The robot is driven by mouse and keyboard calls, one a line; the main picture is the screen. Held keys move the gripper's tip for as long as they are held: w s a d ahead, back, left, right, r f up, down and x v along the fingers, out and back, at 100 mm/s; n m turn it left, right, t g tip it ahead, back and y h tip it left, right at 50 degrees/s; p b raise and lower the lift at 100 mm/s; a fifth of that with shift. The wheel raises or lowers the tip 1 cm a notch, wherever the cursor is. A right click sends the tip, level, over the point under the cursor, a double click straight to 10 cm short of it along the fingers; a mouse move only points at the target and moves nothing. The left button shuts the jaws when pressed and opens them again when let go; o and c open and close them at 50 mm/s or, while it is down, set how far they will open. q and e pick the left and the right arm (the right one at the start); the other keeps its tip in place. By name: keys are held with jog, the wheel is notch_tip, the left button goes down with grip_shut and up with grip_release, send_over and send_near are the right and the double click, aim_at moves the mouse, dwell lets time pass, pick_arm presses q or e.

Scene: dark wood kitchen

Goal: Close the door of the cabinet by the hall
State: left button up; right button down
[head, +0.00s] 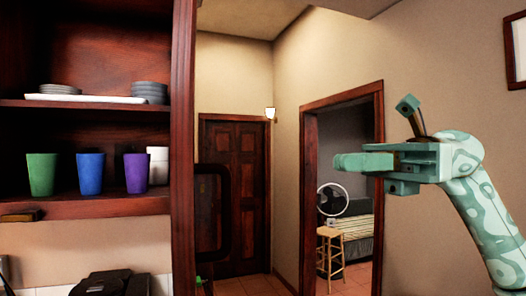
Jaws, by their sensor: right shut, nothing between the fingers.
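The dark red-brown wooden cabinet (100,208) fills the left of the head view, its shelves exposed. Its door (183,130) stands open and shows nearly edge-on as a tall, narrow panel. A dark loop handle (228,215) sticks out from the door's right side. My right gripper (350,162), pale green, is shut and empty. It is in the air to the right of the door and handle in the picture, apart from both, and points left. My left gripper is not in view.
Plates (150,92) and several cups (90,173) stand on the cabinet shelves. Behind are a closed brown door (233,190) and a doorway (312,200) with a stool (330,245) and fan beyond. A dark object (112,284) sits below the cabinet.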

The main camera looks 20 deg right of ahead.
jog(key=p, duration=0.3)
send_near(231, 166)
jog(key=a, duration=0.5)
jog(key=shift+w+a, duration=0.3)
jog(key=shift+a, duration=0.55)
